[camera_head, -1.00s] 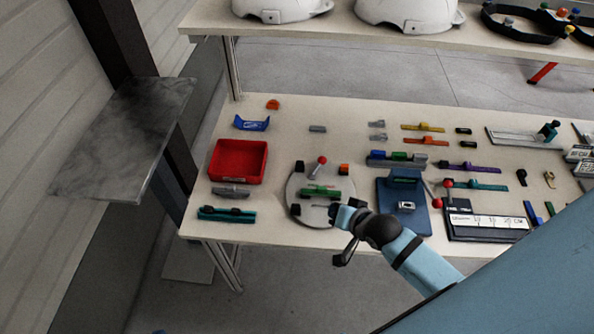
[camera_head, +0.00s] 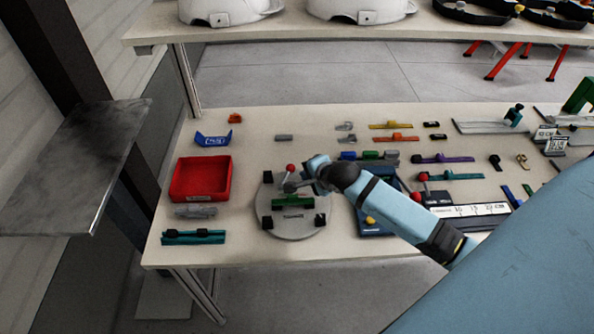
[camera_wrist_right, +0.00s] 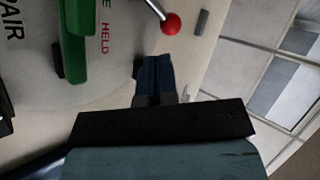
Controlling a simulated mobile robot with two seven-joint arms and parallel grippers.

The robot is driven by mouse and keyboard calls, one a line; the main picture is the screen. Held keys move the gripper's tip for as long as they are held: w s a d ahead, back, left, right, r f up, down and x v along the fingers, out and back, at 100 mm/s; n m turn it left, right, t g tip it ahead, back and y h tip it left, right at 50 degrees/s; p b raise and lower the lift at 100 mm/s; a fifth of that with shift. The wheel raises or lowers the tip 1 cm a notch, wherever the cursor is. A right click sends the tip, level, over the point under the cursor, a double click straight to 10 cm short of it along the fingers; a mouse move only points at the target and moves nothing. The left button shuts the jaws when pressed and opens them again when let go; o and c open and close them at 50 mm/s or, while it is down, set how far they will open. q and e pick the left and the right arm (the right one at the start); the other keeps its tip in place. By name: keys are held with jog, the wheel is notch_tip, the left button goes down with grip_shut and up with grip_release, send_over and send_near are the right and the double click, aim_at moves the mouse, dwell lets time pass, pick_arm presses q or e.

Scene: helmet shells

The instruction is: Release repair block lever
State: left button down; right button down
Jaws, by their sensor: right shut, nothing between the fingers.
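The repair block is a round pale grey plate (camera_head: 290,229) near the front edge of the table, with a green block (camera_head: 292,202) and dark corner pieces on it. Its lever ends in a red ball knob (camera_head: 290,167) at the plate's back side. My right gripper (camera_head: 297,186) is beside the lever. In the right wrist view my right gripper (camera_wrist_right: 154,72) is shut and empty, with the red knob (camera_wrist_right: 171,23) just past the fingertips, apart from them. The green block (camera_wrist_right: 82,40) and the printed word "HELD" show there too. My left gripper is out of view.
A red bin (camera_head: 201,197) stands left of the plate, with a teal part (camera_head: 194,237) in front of it. A blue base (camera_head: 373,230) is on the right, partly under my arm. Several small coloured parts lie behind. A shelf with white helmet shells (camera_head: 230,8) is at the back.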

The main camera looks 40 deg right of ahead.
aim_at(292, 169)
jog(key=x, duration=0.4)
jog(key=shift+w+r, duration=0.1)
jog(key=shift+w, duration=0.3)
jog(key=shift+w+f, duration=0.35)
jog(key=shift+w, duration=0.25)
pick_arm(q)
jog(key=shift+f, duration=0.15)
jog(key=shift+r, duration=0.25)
pick_arm(e)
jog(key=shift+d+r+p, duration=0.1)
jog(key=shift+p, duration=0.3)
jog(key=shift+w+n, duration=0.15)
jog(key=shift+n, duration=0.15)
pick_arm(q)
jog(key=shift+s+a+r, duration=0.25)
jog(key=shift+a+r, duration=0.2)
pick_arm(e)
jog(key=shift+y, duration=0.3)
